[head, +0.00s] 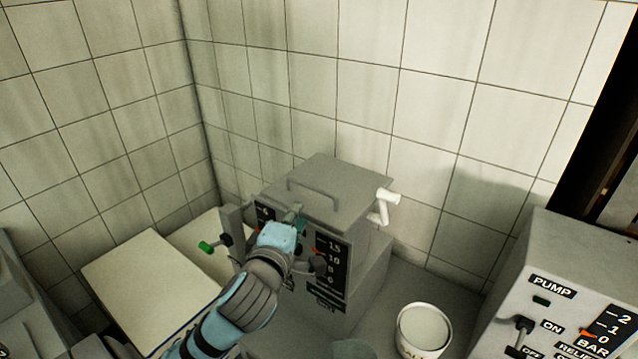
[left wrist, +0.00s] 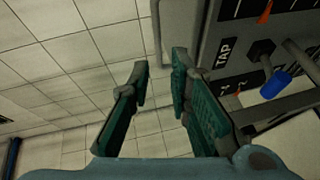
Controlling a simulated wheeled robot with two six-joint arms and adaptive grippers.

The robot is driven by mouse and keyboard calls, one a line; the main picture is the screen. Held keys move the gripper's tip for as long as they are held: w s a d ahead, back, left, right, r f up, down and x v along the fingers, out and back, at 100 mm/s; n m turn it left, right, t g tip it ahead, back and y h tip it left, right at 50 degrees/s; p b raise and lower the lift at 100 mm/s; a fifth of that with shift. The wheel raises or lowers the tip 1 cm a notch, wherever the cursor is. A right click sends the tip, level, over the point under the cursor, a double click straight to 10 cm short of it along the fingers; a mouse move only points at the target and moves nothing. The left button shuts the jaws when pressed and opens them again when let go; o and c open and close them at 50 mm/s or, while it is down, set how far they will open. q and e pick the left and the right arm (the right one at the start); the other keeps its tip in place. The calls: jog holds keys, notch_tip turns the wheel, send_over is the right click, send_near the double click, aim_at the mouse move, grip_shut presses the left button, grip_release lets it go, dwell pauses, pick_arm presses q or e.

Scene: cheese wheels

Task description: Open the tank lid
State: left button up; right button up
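The tank (head: 372,262) is a grey box by the tiled wall in the head view. Its flat grey lid (head: 345,185) lies shut on top, with a thin bar handle (head: 313,192) standing up near its left side. My left gripper (head: 297,214) is at the lid's front edge, in front of the handle. In the left wrist view my left gripper (left wrist: 160,68) has its two teal fingers apart with nothing held. A grey bar (left wrist: 156,30), likely the handle, shows past the fingertips; I cannot tell whether it lies between them. My right gripper is not in view.
A white crank (head: 385,203) sticks out at the tank's right side. A green-tipped lever (head: 208,247) is at its left. A white tub (head: 424,330) stands front right, beside a pump box (head: 560,270). A cream slab (head: 150,285) lies left. Tiled walls close the back.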

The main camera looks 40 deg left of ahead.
aim_at(312, 188)
pick_arm(q)
jog(key=shift+n, duration=0.3)
jog(key=x, duration=1.2)
jog(key=shift+w+d, duration=0.1)
jog(key=shift+w, duration=0.75)
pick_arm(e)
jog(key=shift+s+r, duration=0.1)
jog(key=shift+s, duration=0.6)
pick_arm(q)
jog(key=shift+a, duration=0.25)
grip_shut()
jog(key=shift+f, duration=0.1)
